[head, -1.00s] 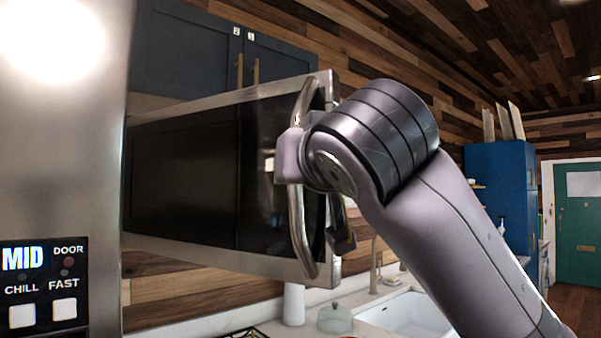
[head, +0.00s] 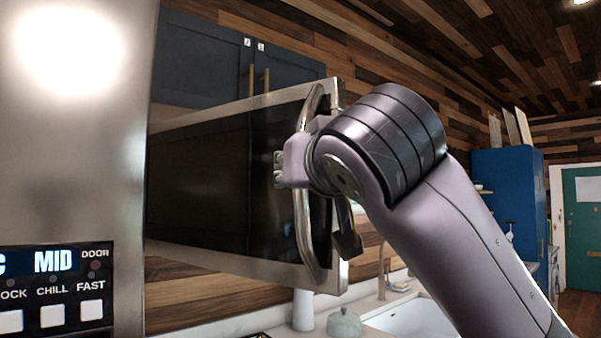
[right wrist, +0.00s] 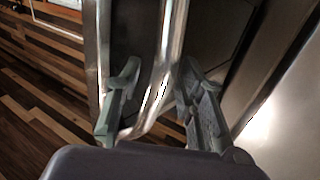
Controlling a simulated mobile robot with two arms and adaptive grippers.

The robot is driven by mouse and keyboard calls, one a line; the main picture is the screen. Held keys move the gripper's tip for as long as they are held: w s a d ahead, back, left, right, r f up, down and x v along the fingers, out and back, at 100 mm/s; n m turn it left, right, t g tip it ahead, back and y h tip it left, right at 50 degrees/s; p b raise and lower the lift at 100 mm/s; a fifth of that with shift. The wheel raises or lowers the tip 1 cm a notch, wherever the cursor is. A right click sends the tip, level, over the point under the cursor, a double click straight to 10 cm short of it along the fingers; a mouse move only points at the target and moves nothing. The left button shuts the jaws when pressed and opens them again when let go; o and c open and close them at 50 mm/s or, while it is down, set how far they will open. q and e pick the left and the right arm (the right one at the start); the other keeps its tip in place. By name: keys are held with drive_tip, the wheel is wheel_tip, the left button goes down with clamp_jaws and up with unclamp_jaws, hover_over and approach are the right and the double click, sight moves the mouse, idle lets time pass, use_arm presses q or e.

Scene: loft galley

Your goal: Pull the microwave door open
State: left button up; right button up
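The microwave door (head: 195,185) has a black window in a steel frame. In the head view it stands out at an angle, its handle edge nearer to me than its left end. The curved steel handle (head: 317,235) runs up its right edge. My right gripper (head: 297,163) is at the handle, partly hidden by my own arm. In the right wrist view, the handle (right wrist: 172,45) runs between the two spread fingers of this gripper (right wrist: 160,98). Gaps show beside the bar, so it is around the handle, not clamped. The microwave's inside is hidden. My left gripper is out of view.
A steel appliance front (head: 75,150) with a lit button panel (head: 55,285) stands close on the left. Dark blue cabinets (head: 200,60) hang behind the door. A counter with a grey lidded pot (head: 344,323) and a white sink (head: 400,318) lies below.

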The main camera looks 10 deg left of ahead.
drive_tip(key=shift+w+f, duration=0.1)
drive_tip(key=shift+w, duration=0.05)
drive_tip(key=v, duration=1.2)
